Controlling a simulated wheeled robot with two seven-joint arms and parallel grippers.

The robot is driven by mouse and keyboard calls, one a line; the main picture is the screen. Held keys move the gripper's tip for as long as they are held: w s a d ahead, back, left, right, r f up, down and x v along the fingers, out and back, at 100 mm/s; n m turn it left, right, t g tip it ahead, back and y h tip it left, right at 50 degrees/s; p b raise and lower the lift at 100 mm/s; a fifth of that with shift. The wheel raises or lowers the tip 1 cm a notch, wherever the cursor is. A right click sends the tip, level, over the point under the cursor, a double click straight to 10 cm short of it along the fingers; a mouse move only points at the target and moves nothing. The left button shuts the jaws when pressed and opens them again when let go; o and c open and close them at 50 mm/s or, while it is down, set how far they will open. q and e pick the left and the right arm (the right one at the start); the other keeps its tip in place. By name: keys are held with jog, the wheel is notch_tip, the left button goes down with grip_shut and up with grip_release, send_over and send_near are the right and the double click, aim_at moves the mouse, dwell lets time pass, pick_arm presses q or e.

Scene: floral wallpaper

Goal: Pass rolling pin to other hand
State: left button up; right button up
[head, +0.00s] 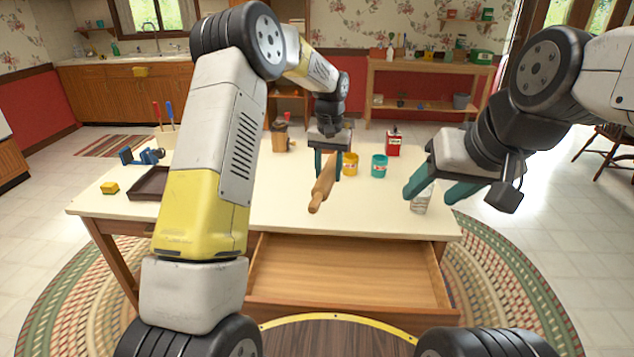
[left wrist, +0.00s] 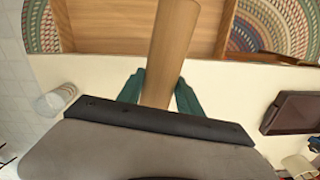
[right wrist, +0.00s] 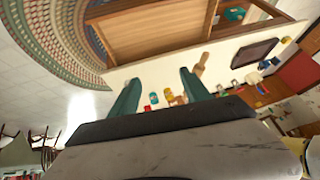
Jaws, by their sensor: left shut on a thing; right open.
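A wooden rolling pin (head: 322,186) is held above the white table, tilted, with one handle pointing toward me. My left gripper (head: 328,168) is shut on the rolling pin, its green fingers on either side. In the left wrist view the pin's body (left wrist: 168,50) runs up from between the fingers. My right gripper (head: 432,188) is open and empty at the table's right side, apart from the pin. In the right wrist view the pin (right wrist: 199,66) shows beyond and to the right of the open fingers (right wrist: 160,95).
The white table (head: 290,222) has an open, empty drawer (head: 345,275) at its front. A yellow can (head: 350,163), a teal can (head: 379,166) and a red tin (head: 393,145) stand behind the pin. A glass (head: 420,203) is below my right gripper. A brown tray (head: 150,184) lies left.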

pick_arm(q)
jog(key=shift+w+d+r, duration=0.6)
jog(key=shift+w+d, duration=0.1)
jog(key=shift+w, duration=0.2)
jog(key=shift+w+d+r, duration=0.1)
jog(key=shift+w, duration=0.05)
pick_arm(e)
jog(key=shift+o, duration=1.4)
pick_arm(q)
jog(key=shift+w+r, duration=0.1)
pick_arm(e)
jog(key=shift+a+f, duration=0.1)
jog(key=shift+a, duration=0.05)
pick_arm(q)
jog(key=shift+d, duration=0.1)
pick_arm(e)
jog(key=w+a+f+g+y, duration=0.2)
jog(key=w+a+f+y, duration=0.1)
jog(key=a, duration=0.3)
jog(key=m+t+y, duration=0.4)
jog(key=m+y, duration=0.1)
jog(key=m, duration=0.1)
send_near(333, 175)
jog(key=s+d, duration=0.1)
jog(key=d, duration=0.1)
jog(key=x, duration=1.1)
jog(key=shift+w+a+r, duration=0.2)
jog(key=shift+a+r, duration=0.05)
jog(key=shift+a, duration=0.3)
